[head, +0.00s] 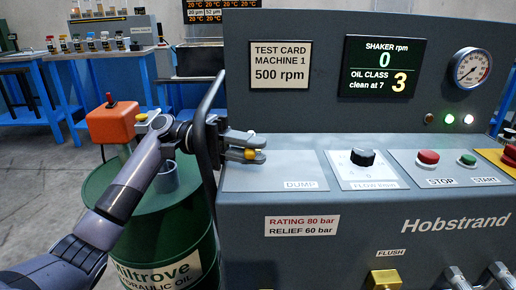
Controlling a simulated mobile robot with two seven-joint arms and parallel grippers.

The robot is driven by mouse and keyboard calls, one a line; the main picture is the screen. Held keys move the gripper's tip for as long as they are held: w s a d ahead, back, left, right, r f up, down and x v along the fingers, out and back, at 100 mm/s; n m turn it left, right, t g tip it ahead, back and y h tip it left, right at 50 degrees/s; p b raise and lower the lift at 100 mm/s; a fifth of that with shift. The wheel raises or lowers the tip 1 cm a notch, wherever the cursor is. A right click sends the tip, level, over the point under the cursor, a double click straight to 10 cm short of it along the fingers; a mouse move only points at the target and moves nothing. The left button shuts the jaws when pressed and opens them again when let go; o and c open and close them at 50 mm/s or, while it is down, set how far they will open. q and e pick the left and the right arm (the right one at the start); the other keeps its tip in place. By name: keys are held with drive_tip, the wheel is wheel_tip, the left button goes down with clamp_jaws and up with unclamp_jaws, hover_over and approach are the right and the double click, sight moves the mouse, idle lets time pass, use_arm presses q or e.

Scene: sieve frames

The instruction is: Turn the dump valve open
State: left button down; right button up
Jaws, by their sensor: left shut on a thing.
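The dump valve shows as a small yellow part (250,154) above the left end of the machine's console, by the DUMP label (301,185). My left gripper (261,147) comes in from the left and is shut on this yellow part, one grey finger above the other. The fingers hide most of the valve, so its turn angle cannot be told. My right gripper is not in view.
Right of the DUMP plate are a black flow knob (362,158), a red STOP button (428,157) and a green START button (467,159). A black curved hose (205,125) passes beside my left wrist. A green oil drum (115,205) with an orange unit (111,122) stands left.

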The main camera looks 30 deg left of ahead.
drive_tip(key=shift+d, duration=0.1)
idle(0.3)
use_arm(q)
drive_tip(key=c, duration=1.1)
unclamp_jaws()
